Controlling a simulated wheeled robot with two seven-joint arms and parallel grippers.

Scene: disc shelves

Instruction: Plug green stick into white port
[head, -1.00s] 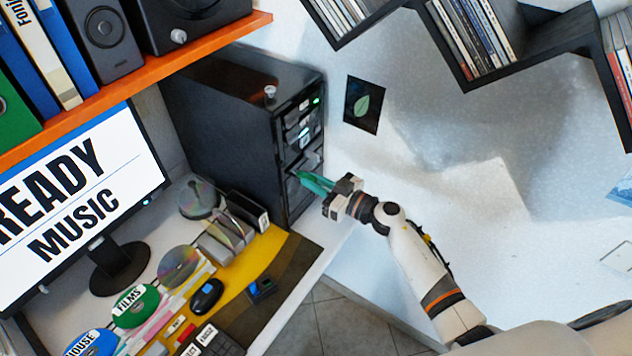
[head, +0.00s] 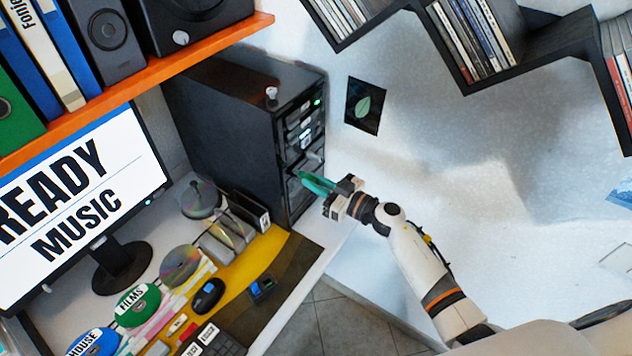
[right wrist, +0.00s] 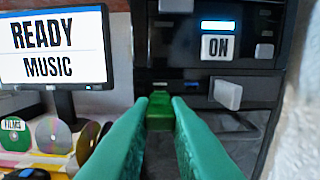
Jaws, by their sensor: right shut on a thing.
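My right gripper (head: 304,176) has long teal fingers and is at the front of the black computer tower (head: 225,115). In the right wrist view, its fingertips (right wrist: 165,98) are shut on the small green stick (right wrist: 159,116). The stick points at the dark front panel; I cannot tell whether its end touches or enters it. A white block (right wrist: 228,94) sticks out of the panel just right of the fingertips. I cannot make out a clearly white port; the spot beyond the stick is partly hidden. My left gripper is not in view.
A white ON button (right wrist: 217,47) is above the block. The monitor (head: 85,185) and discs (head: 180,265) are left of the tower. An orange shelf (head: 150,85) runs above the monitor. The wall right of the tower is free around my arm.

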